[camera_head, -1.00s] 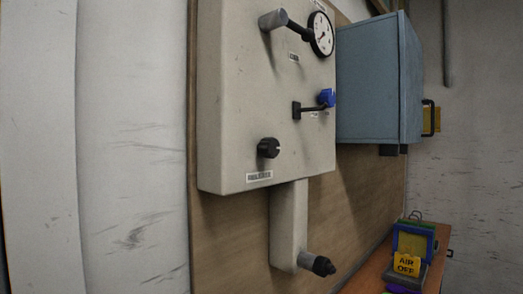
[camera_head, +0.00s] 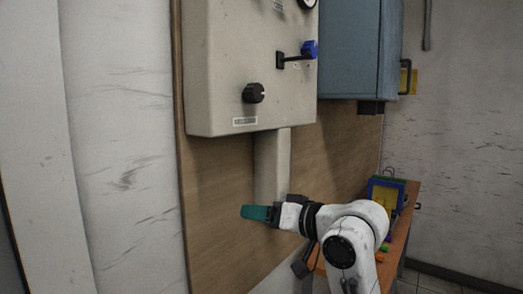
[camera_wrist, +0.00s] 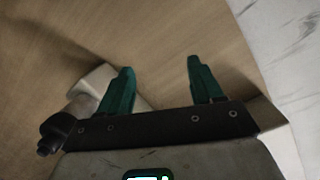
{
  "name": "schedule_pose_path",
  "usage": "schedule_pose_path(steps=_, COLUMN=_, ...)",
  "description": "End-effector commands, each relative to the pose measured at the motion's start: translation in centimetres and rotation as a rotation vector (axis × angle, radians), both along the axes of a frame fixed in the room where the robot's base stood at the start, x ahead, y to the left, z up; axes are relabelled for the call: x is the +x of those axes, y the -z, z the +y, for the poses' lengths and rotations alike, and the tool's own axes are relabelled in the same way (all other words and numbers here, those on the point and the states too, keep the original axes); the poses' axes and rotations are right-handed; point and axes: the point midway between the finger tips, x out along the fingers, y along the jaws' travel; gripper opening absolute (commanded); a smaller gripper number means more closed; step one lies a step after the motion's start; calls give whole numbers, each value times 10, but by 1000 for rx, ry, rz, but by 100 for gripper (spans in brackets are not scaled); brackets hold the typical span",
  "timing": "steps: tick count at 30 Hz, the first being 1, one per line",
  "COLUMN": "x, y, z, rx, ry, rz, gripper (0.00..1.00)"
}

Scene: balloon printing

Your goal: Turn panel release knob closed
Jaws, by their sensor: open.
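The release knob (camera_head: 253,93) is a black round knob on the lower left of the beige panel (camera_head: 222,60), just above a small white label (camera_head: 245,121) too blurred to read. My gripper (camera_head: 256,213) is below the panel, apart from the knob, in front of the wooden backboard. In the wrist view my gripper (camera_wrist: 158,75) shows two green fingers spread apart with nothing between them. The knob is not in the wrist view.
A blue-handled lever (camera_head: 309,50) sticks out above and right of the knob. A beige duct (camera_head: 270,165) runs down behind my gripper. A blue cabinet (camera_head: 352,50) hangs at right, above a wooden bench (camera_head: 404,212). The backboard (camera_head: 222,240) is clear at lower left.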

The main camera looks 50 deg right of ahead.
Motion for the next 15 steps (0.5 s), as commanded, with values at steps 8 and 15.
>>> schedule_pose_path(steps=8, x=-48, y=-152, z=-33, rx=-136, ry=-10, rz=-233, gripper=65)
schedule_pose_path(steps=15, x=-93, y=-230, z=-17, rx=-267, ry=-53, rz=-268, gripper=65)
